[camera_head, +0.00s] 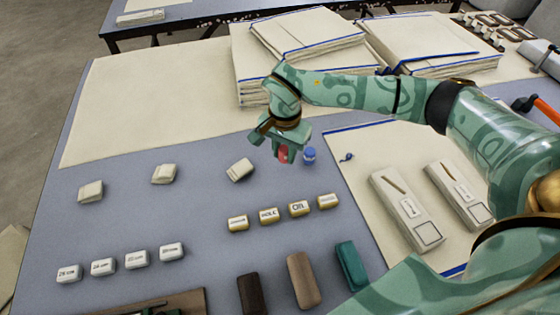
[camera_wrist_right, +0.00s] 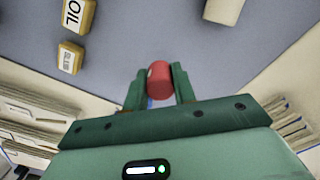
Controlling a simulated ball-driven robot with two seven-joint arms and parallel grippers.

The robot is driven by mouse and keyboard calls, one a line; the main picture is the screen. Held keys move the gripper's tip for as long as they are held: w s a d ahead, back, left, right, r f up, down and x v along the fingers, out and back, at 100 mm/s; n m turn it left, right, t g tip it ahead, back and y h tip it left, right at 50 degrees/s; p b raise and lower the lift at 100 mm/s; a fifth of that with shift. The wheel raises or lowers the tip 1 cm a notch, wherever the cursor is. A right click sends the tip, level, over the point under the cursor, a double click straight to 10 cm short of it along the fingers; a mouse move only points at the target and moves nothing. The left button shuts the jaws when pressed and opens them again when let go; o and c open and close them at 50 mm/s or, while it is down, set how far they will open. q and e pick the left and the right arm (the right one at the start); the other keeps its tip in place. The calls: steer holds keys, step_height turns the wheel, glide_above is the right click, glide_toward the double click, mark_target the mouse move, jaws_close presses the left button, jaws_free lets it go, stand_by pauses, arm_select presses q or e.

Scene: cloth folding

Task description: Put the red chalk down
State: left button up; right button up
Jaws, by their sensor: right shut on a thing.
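The red chalk (camera_head: 283,153) is a small red cylinder between the fingers of my right gripper (camera_head: 280,150), above the blue-grey table surface. In the right wrist view the red chalk (camera_wrist_right: 159,80) sits at the fingertips of my right gripper (camera_wrist_right: 158,84), with a finger on each side. The gripper is shut on it. A blue chalk-like piece (camera_head: 309,155) stands on the table just right of the gripper. I cannot tell from these views how high the red chalk is. My left gripper is not in view.
White blocks (camera_head: 240,169) lie left of the gripper. Labelled blocks (camera_head: 268,215) form a row in front. Folded cloth stacks (camera_head: 310,35) stand behind. Two pale boxes (camera_head: 407,210) lie at right, and dark, brown and teal blocks (camera_head: 303,280) nearest. Bare table (camera_head: 130,215) shows at left.

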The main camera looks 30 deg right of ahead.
mark_target(282, 167)
steer(key=shift+w+f, duration=0.4)
steer(key=shift+f, duration=0.15)
steer(key=f+b, duration=0.1)
steer(key=f, duration=0.1)
steer(key=f+b, duration=0.1)
steer(key=shift+w+d+f, duration=0.1)
steer(key=shift+w+f, duration=0.1)
steer(key=shift+f, duration=0.2)
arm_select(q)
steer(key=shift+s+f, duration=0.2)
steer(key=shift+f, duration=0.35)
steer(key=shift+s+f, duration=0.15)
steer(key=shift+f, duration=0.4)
arm_select(e)
steer(key=shift+r, duration=0.25)
steer(key=shift+f, duration=0.15)
steer(key=o, duration=0.9)
step_height(282, 167, up, 12)
steer(key=p, duration=0.4)
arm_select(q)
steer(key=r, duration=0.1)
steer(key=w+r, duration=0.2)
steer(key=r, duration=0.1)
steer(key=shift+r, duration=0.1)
